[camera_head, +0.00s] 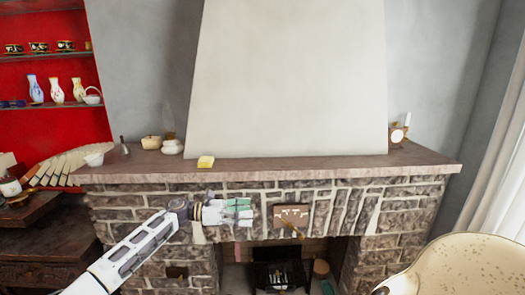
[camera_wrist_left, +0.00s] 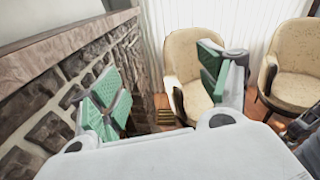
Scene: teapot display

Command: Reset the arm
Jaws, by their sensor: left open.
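My left arm comes in from the lower left in the head view. Its left gripper (camera_head: 238,211) is in front of the stone fireplace (camera_head: 410,210), below the mantel edge. In the left wrist view the green-padded fingers of the left gripper (camera_wrist_left: 160,88) stand wide apart with nothing between them. The stone wall of the fireplace lies close on the left of that view.
The mantel (camera_head: 300,168) holds a yellow block (camera_head: 206,162), white stacked stones (camera_head: 172,147) and a small clock (camera_head: 396,136). A red shelf (camera_head: 45,120) with vases stands left. Cream chairs show in the left wrist view (camera_wrist_left: 190,75), and one stands at lower right (camera_head: 465,265).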

